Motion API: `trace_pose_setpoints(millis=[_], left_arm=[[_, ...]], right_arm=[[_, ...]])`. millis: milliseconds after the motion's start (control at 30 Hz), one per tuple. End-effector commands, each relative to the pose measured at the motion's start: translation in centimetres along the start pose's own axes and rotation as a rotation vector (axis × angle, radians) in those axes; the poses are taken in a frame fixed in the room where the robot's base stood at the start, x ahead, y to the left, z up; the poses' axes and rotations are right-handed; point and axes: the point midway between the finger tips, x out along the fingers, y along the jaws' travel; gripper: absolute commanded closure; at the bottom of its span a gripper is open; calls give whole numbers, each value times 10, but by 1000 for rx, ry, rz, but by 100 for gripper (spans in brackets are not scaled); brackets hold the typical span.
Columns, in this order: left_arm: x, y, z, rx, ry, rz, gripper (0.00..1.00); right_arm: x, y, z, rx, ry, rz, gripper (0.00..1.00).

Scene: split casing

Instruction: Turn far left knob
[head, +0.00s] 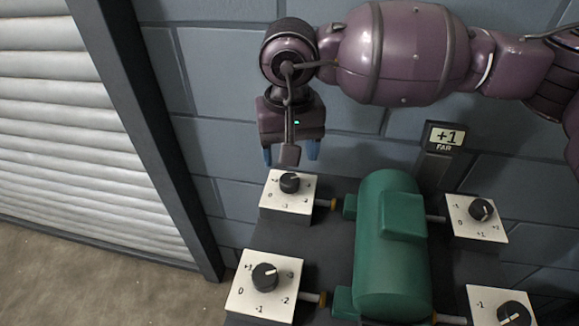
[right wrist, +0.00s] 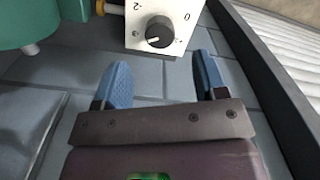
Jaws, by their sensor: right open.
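The far left knob (head: 289,183) is black and round with a pale pointer mark. It sits on a white numbered dial plate (head: 275,205) left of the green casing (head: 375,250). In the head view its mark points toward the right. My right gripper (head: 290,153), with blue fingers, hangs just above and behind this knob, apart from it. In the right wrist view the fingers are open and empty (right wrist: 160,72), and the knob (right wrist: 159,32) lies beyond the tips, roughly between them. My left gripper is not in view.
A sign (head: 445,137) reads "+1 FAR". Other dial knobs stand at near left (head: 264,276), far right (head: 481,209) and near right (head: 514,314). A grey block wall is behind; a dark post (head: 150,140) and shutter (head: 55,110) stand left.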

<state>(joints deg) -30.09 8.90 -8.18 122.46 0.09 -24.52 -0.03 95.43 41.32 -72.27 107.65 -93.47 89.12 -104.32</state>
Motion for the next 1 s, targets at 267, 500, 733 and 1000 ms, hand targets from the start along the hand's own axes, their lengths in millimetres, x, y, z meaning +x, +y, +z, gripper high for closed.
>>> trace_pose_setpoints(millis=[267, 500, 733, 1000], left_arm=[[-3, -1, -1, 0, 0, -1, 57], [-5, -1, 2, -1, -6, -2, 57], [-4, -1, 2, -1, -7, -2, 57], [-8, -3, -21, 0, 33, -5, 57]], right_arm=[[-38, 0, 0, -1, 1, -1, 34], [-44, 0, 0, -1, -1, 0, 34], [-43, 0, 0, 0, -1, 0, 34], [-74, -1, 4, 0, 37, 6, 34]])
